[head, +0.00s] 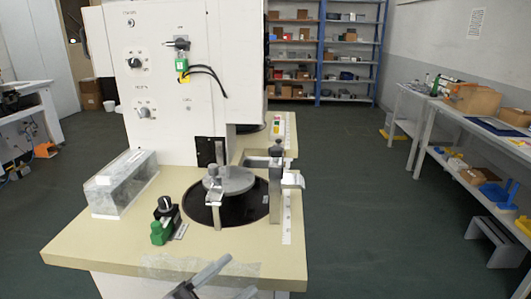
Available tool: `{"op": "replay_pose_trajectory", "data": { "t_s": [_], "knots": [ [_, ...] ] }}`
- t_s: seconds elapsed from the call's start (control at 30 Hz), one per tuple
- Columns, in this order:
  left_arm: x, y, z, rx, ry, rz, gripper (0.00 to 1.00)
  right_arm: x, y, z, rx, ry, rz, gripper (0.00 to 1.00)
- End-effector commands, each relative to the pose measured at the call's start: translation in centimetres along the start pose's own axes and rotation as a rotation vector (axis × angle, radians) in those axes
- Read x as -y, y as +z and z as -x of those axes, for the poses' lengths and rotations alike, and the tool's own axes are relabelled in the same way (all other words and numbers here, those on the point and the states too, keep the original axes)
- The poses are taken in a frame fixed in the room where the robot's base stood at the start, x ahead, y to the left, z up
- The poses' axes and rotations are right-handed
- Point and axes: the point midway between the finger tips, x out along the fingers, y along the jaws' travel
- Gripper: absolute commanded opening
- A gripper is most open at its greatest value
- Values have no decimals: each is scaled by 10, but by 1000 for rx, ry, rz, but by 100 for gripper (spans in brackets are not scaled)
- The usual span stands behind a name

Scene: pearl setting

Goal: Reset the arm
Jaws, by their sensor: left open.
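My left gripper (238,275) comes in at the bottom edge in the head view, with its grey fingers apart and nothing seen between them. It is low, in front of the near edge of the beige worktop (110,246). On the worktop, a grey round disc (232,181) sits over a dark circular recess (250,207). A grey metal arm-like bracket (275,190) stands at the recess's right side and reaches over toward the disc. A small upright metal post (213,180) stands at the disc's left. My right gripper is out of view.
A white machine cabinet (165,90) with knobs rises behind the worktop. A clear box (124,184) and a green-and-black switch (160,232) sit at left. Side benches (425,115) line the right wall, with shelves (345,60) behind. The green floor between is clear.

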Motion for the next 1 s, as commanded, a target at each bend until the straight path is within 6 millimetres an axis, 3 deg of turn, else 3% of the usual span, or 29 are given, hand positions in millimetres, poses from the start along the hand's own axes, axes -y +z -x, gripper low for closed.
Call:
{"op": "replay_pose_trajectory", "data": {
  "t_s": [0.17, 0.3, 0.5, 0.6, 0.73, 0.97, 1.0],
  "knots": [
    [-16, 56, 64, 376, -196, 257, 61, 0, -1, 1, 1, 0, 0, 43],
    [-50, 90, 134, 690, -287, 460, 61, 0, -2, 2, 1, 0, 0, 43],
    [-111, 102, 229, 1056, -329, 707, 61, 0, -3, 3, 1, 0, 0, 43],
    [-132, 98, 257, 1160, -328, 782, 61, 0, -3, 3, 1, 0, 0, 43],
    [-144, 94, 274, 1222, -325, 828, 61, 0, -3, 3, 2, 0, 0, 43],
    [-145, 94, 275, 1228, -324, 833, 61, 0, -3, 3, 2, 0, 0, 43],
    [-145, 94, 275, 1227, -324, 833, 51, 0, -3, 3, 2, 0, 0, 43]
  ]
}}
